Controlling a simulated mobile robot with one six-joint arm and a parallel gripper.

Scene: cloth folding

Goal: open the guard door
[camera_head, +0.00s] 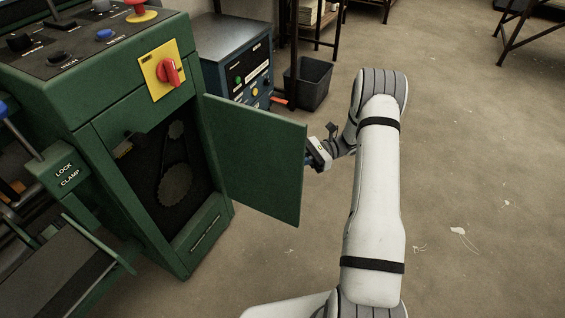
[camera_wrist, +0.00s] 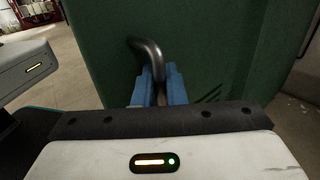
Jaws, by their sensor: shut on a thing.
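The green guard door (camera_head: 254,158) stands swung open on the front of the green machine, hinged at its left edge. Behind it the machine's opening (camera_head: 172,172) shows a dark inside with a belt and round pulleys. My gripper (camera_head: 308,160) is at the door's free right edge, partly hidden behind it in the head view. In the wrist view the door (camera_wrist: 215,45) fills the middle, and the blue fingers of my gripper (camera_wrist: 157,88) are shut on its dark bent handle (camera_wrist: 148,50).
The green machine (camera_head: 115,90) carries a red rotary switch (camera_head: 168,72) on a yellow plate. A blue control cabinet (camera_head: 238,65) and a black bin (camera_head: 308,82) stand behind the door.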

